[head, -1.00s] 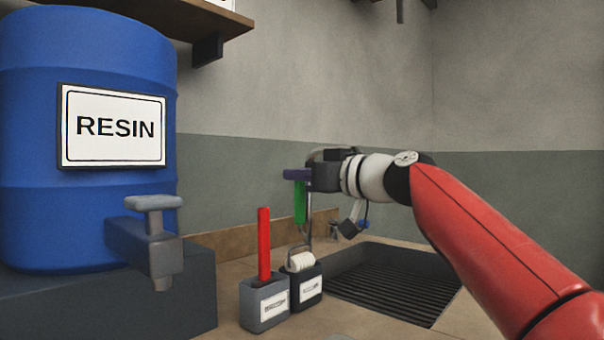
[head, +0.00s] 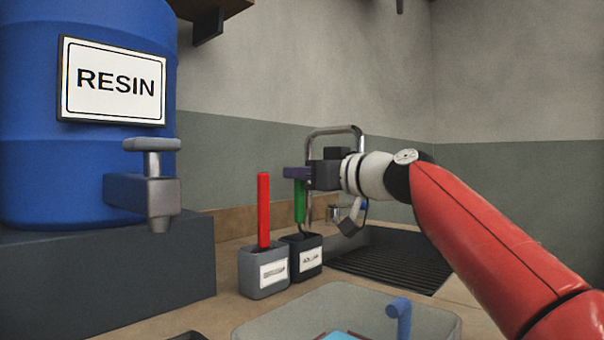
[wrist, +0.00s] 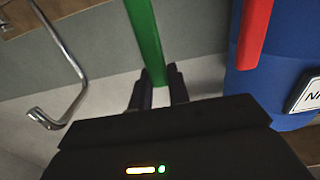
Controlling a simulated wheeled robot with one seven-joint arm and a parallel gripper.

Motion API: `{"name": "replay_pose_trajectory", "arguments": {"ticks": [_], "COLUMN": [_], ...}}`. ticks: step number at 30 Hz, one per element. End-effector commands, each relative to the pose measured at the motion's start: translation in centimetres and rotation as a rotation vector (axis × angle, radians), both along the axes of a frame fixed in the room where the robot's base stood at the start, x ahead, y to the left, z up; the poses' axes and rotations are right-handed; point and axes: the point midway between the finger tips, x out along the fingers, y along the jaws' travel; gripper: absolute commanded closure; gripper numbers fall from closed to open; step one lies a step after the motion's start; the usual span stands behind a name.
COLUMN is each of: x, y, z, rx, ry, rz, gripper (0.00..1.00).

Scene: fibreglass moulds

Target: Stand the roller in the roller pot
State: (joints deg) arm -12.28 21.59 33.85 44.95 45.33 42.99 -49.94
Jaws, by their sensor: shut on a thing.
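The roller has a green handle (head: 300,203), which hangs upright from my gripper (head: 297,173). Its lower end goes down into the dark pot (head: 308,262); the white sleeve is hidden inside, and I cannot tell if it touches the bottom. The pot's label is too small to read. My gripper is shut on the top of the green handle, above the pot. In the wrist view the green handle (wrist: 146,40) runs up from between the fingers (wrist: 160,90).
A grey pot (head: 262,280) with a tall red handle (head: 263,210) stands close left of the dark pot. A blue RESIN drum (head: 60,180) with a tap is at left. A dark grated basin (head: 395,265) lies right, and a grey tray (head: 260,325) is in front.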

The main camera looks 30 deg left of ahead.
Motion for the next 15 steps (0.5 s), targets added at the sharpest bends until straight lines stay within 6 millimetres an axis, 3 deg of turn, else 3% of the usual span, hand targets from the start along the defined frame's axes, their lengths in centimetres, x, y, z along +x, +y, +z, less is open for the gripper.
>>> {"name": "replay_pose_trajectory", "arguments": {"ticks": [1, 7, 15], "x": [-0.01, -0.01, -0.02], "y": [-0.01, 0.00, -0.14], "z": [0.04, 0.03, -0.05], "rx": [0.001, 0.000, 0.000], "ry": [0.000, 0.000, 0.000], "rz": [0.000, 0.000, 0.000], "gripper": [0.81, 0.57, 0.57]}}
